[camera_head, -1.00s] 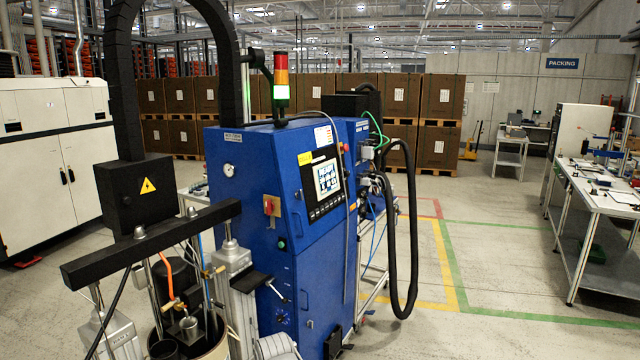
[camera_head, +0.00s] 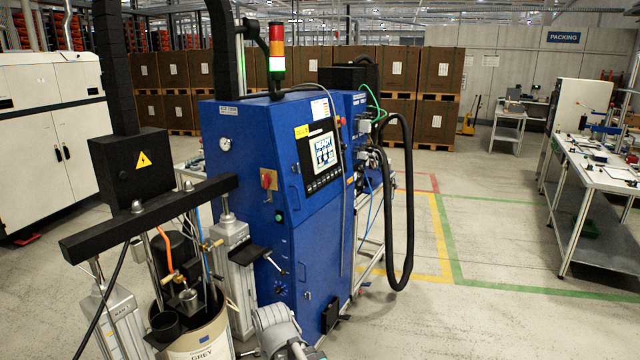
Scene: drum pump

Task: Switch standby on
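The blue pump cabinet (camera_head: 262,165) stands in the middle of the view. Its front carries a lit touchscreen (camera_head: 323,150) with a row of keys below it. A red rotary switch on a yellow plate (camera_head: 267,180) and a small green button (camera_head: 279,216) sit on the left face. A dark knob (camera_head: 280,288) is lower on that face. The standby control's label is too small to read, so I cannot tell which control it is. A grey rounded part, apparently of my arm, shows at the bottom edge; my gripper's fingers are not visible.
A drum marked GREY (camera_head: 203,343) stands under the black crossbar (camera_head: 150,217) at front left. A black hose (camera_head: 408,205) loops right of the cabinet. The signal tower (camera_head: 277,53) shows a bright bottom segment. Open floor (camera_head: 500,255) lies between cabinet and workbench (camera_head: 603,175).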

